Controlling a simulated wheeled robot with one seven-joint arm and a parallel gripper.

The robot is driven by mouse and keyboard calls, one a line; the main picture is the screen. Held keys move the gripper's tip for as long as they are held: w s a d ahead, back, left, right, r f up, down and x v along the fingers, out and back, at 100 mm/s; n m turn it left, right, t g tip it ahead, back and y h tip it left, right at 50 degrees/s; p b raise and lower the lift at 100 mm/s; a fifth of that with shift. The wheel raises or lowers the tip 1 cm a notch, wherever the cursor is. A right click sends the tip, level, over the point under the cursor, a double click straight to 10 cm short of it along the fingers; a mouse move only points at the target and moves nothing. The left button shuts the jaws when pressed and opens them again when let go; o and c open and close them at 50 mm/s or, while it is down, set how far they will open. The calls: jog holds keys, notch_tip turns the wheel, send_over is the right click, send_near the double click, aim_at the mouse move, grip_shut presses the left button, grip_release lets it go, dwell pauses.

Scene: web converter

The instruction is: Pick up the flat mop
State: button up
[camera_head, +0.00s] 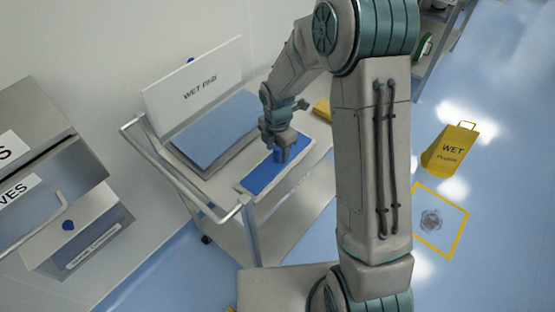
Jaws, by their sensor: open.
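The flat mop (264,180) appears as a flat blue rectangular pad with a pale edge on the top of a metal cart, at its near right side. A small blue upright part seems to rise from it right at my gripper. My gripper (281,151) points down over the far half of the mop, with its fingers open around or just beside that blue part. I cannot tell whether the fingers touch it. My gripper and wrist hide part of the mop's far end.
The cart (182,186) has a raised rail at left. A yellow item (322,109) lies behind my gripper. A yellow wet-floor sign (452,148) stands on the floor at right.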

jog(key=shift+f, duration=0.65)
grip_shut()
jog(key=shift+r, duration=0.15)
jog(key=shift+w+r, duration=0.1)
jog(key=shift+r, duration=0.4)
jog(key=r, duration=0.1)
jog(key=d+r, duration=0.1)
jog(key=r, duration=0.1)
jog(key=shift+r+b, duration=0.25)
jog(key=shift+b, duration=0.15)
jog(key=s+d+r, duration=0.2)
jog(key=d+r, duration=0.4)
jog(key=d, duration=0.4)
jog(key=shift+d+r+b, duration=0.15)
jog(key=shift+d+b, duration=0.1)
jog(key=shift+b, duration=0.15)
